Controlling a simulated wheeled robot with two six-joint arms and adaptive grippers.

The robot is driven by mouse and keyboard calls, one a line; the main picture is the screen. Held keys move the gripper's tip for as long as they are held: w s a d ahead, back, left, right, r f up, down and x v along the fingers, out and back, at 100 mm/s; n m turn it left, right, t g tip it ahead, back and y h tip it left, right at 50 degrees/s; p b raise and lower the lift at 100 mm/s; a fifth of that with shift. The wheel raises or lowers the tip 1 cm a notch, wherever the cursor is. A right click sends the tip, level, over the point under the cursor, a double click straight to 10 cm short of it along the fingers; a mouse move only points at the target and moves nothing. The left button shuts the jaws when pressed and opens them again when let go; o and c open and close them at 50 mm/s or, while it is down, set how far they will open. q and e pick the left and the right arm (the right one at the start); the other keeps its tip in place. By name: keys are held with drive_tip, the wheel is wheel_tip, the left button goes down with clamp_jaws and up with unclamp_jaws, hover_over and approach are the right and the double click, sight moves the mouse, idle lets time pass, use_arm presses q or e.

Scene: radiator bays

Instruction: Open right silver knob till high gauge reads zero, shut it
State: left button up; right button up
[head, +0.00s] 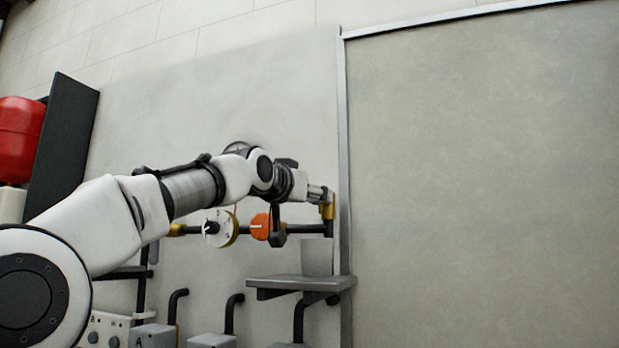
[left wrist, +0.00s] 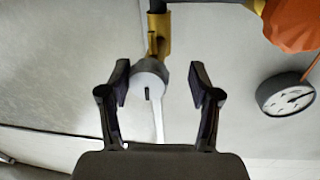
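The silver knob (head: 317,192) sits on a brass valve (head: 328,208) at the right end of the pipe. In the left wrist view the silver knob (left wrist: 149,82) faces me with a dark slot mark. My left gripper (left wrist: 158,84) is open, one finger on each side of the knob, with a gap visible on both sides. In the head view the arm hides much of this gripper. A round white gauge (left wrist: 286,95) shows at the right of the wrist view; its reading is too small to tell. In the head view it is mostly behind my arm. My right gripper is out of view.
An orange knob (head: 261,226) and a white dial (head: 221,228) sit on the pipe left of the valve. A grey cup (head: 317,256) stands on a small shelf (head: 300,282) below the valve. A large panel (head: 480,180) fills the right. A red tank (head: 20,138) is far left.

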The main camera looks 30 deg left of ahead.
use_arm(q)
drive_tip(key=shift+w+a+f, duration=0.15)
drive_tip(key=shift+w+f, duration=0.05)
drive_tip(key=shift+w, duration=0.15)
drive_tip(key=shift+w+d, duration=0.1)
drive_tip(key=shift+d, duration=0.2)
drive_tip(key=shift+d+r, duration=0.15)
drive_tip(key=shift+d, duration=0.3)
drive_tip(key=shift+s+d+r, duration=0.15)
drive_tip(key=shift+s+d, duration=0.1)
drive_tip(key=shift+d, duration=0.05)
drive_tip(key=c, duration=0.5)
drive_tip(key=shift+s+a, duration=0.1)
drive_tip(key=shift+a, duration=0.25)
drive_tip(key=c, duration=0.6)
drive_tip(key=shift+a, duration=0.2)
drive_tip(key=shift+c, duration=0.2)
drive_tip(key=shift+d, duration=0.15)
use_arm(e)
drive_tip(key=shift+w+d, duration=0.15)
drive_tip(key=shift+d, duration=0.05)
use_arm(q)
drive_tip(key=shift+f, duration=0.2)
